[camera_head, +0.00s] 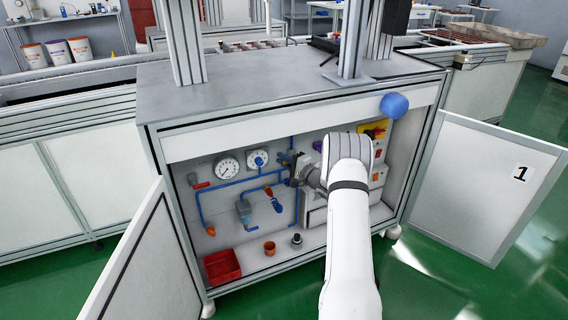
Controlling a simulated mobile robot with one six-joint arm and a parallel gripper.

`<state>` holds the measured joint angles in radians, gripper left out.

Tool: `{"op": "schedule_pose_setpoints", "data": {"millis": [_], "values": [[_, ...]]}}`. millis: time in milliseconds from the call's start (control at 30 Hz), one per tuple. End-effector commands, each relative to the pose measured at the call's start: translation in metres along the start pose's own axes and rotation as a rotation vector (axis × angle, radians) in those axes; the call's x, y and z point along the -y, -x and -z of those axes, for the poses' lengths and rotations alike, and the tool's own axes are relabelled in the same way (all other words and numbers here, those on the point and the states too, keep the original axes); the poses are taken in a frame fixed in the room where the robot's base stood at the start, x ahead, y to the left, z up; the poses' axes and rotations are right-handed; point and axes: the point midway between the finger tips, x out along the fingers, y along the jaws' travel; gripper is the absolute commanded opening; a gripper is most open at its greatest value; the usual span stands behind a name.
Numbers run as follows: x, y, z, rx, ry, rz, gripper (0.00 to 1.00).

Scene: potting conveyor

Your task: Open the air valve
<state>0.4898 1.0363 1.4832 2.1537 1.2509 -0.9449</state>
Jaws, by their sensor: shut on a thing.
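Inside the open cabinet, a blue air pipe (235,184) runs along the white back panel below two round gauges (228,167). My gripper (290,168) is at the pipe's right end, shut on a small blue-grey fitting (283,157) that looks like the air valve. The jaws and my wrist hide most of it, so its handle's angle cannot be told. A red-handled fitting (197,182) sits at the pipe's left end. An orange-and-blue part (273,199) hangs below the pipe, apart from my gripper.
The left door (150,265) and right door (485,185) stand open. A red bin (222,267), an orange cup (269,248) and a small dark knob-like object (296,239) are on the cabinet floor.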

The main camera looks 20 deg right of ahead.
Motion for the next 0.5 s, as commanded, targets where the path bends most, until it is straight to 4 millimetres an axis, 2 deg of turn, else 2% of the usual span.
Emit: {"op": "schedule_pose_setpoints", "data": {"millis": [500], "values": [[0.019, 0.003, 0.005, -0.002, -0.433, 0.178, 0.00]]}}
